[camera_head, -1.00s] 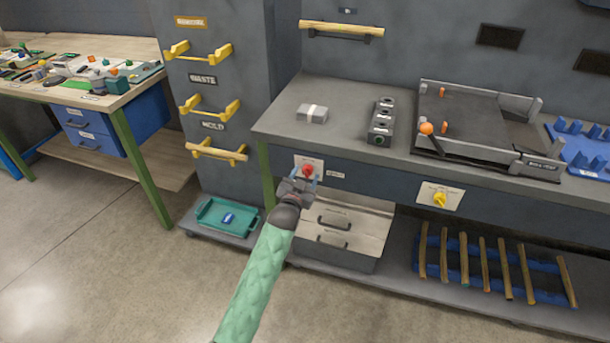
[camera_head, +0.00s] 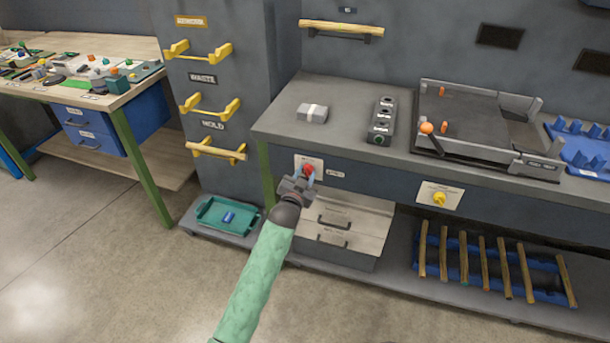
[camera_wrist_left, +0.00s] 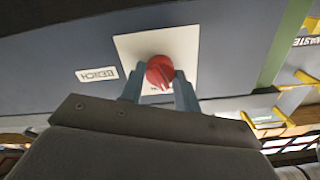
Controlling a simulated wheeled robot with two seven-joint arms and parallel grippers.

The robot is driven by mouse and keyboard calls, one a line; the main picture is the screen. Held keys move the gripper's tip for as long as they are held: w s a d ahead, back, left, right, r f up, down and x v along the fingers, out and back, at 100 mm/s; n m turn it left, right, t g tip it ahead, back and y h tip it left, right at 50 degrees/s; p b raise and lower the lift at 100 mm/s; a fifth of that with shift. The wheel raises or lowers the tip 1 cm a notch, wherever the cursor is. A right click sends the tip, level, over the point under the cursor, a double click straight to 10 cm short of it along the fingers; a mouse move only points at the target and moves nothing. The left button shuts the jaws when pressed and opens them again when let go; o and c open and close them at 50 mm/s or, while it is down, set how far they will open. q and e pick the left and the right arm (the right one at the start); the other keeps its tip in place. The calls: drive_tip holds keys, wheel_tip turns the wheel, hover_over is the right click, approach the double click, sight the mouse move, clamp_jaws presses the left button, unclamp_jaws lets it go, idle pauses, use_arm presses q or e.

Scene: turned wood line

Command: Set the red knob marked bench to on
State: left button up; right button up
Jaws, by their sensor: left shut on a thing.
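The red knob (camera_head: 308,169) sits on a pale plate (camera_head: 318,161) on the front of the grey bench, near its left end. In the left wrist view the red knob (camera_wrist_left: 160,72) shows at the centre of its plate (camera_wrist_left: 183,42), with the label BENCH (camera_wrist_left: 97,75) to its left, upside down. My left gripper (camera_head: 304,176) is at the knob, and its two fingers (camera_wrist_left: 160,87) lie on either side of it, shut on it. The wording on the plate is too small to read, and the knob's setting cannot be told. My right gripper is not in view.
A yellow knob (camera_head: 439,199) on its own plate is farther right on the bench front. A drawer unit (camera_head: 345,247) stands below my left gripper. A green tray (camera_head: 208,222) is on the low base at left. A yellow-handled cabinet (camera_head: 225,120) stands left of the bench.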

use_arm(q)
drive_tip(key=shift+m+p, duration=0.35)
drive_tip(key=shift+m, duration=0.75)
drive_tip(key=m, duration=0.2)
drive_tip(key=shift+m, duration=0.3)
drive_tip(key=shift+m+p, duration=0.4)
drive_tip(key=shift+m, duration=1)
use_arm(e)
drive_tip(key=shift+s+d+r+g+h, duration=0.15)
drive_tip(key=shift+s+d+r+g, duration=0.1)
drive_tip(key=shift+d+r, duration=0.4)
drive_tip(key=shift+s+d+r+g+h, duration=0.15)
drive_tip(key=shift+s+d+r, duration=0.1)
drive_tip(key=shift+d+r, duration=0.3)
use_arm(q)
drive_tip(key=shift+m, duration=0.4)
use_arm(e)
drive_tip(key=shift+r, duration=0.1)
use_arm(q)
drive_tip(key=o, duration=1)
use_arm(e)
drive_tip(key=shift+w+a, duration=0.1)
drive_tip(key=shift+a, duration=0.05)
